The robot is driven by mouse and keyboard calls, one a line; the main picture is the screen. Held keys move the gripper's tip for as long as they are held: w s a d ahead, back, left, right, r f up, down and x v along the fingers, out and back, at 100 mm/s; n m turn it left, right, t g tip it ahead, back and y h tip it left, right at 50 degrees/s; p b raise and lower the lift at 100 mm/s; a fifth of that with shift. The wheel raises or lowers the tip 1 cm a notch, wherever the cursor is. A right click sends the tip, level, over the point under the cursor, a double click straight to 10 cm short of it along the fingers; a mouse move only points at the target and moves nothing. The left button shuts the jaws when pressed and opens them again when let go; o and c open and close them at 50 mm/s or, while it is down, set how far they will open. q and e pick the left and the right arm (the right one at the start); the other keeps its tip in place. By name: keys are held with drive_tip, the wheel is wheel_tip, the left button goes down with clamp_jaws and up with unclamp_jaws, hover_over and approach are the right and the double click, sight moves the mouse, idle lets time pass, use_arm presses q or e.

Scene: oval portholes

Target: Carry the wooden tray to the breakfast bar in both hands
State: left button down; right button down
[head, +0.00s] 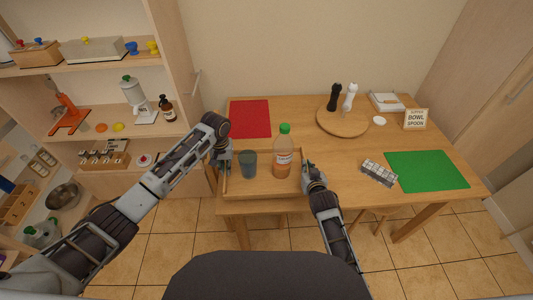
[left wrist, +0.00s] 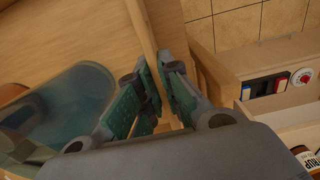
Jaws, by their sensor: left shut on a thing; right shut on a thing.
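The wooden tray (head: 262,195) is at the front left of a wooden table, in front of me. It carries a blue-grey cup (head: 249,164) and a bottle (head: 283,157) with a green cap and orange contents, both upright. My left gripper (head: 223,160) is shut on the tray's left wall. The left wrist view shows its green-padded fingers (left wrist: 161,88) on either side of that wall, with the cup (left wrist: 60,112) close beside. My right gripper (head: 306,178) is shut on the tray's right side; its fingertips are partly hidden. I cannot tell whether the tray touches the table.
The table (head: 330,150) holds a red mat (head: 250,118), a round board (head: 342,121) with two mills, a grey pill box (head: 379,172), a green mat (head: 427,170) and a small sign (head: 417,119). Loaded shelves (head: 110,60) stand at the left. Tiled floor (head: 185,240) shows in front.

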use_arm(q)
drive_tip(key=shift+r, duration=0.2)
use_arm(e)
drive_tip(key=shift+r, duration=0.2)
